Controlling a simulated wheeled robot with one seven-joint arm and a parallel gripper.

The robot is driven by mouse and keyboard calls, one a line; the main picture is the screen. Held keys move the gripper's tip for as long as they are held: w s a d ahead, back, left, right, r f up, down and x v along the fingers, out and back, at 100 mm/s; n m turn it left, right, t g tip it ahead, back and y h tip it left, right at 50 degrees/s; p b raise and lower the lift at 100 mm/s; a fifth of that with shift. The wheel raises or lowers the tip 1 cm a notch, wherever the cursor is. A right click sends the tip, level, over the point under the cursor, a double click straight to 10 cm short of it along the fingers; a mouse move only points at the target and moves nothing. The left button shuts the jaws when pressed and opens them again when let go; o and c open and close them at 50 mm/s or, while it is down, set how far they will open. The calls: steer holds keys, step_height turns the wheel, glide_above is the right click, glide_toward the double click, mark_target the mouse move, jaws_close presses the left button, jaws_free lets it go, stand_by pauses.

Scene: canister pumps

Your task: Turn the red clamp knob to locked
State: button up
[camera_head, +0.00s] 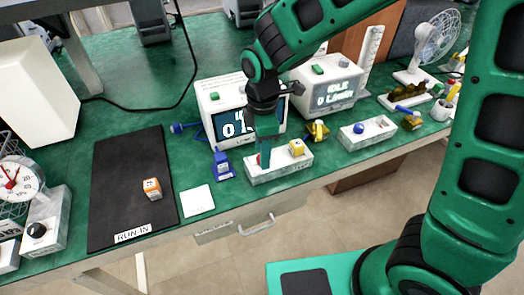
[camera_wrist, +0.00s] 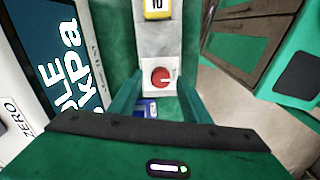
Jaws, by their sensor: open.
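The red clamp knob (camera_wrist: 161,79) sits on top of a white clamp block (camera_wrist: 160,50) in the wrist view, with a pale line across it. In the head view a sliver of the knob (camera_head: 258,160) shows beside my finger, on the white block (camera_head: 282,169). A yellow canister (camera_wrist: 157,9) with a dark-marked white label stands at the block's other end; it also shows in the head view (camera_head: 297,147). My gripper (camera_wrist: 159,84) is open, its fingers on either side of the knob. In the head view my gripper (camera_head: 265,152) points down over the block's left end. Contact cannot be told.
A white display box (camera_head: 212,97) stands close behind the block, and a second (camera_head: 325,83) reads IDLE. Another white block (camera_head: 366,133) stands to the right. The black RUN IN mat (camera_head: 120,185) holds an orange canister (camera_head: 152,188).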

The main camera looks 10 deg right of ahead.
steer(key=shift+f, duration=0.55)
steer(key=c, duration=1)
steer(key=shift+c, duration=0.2)
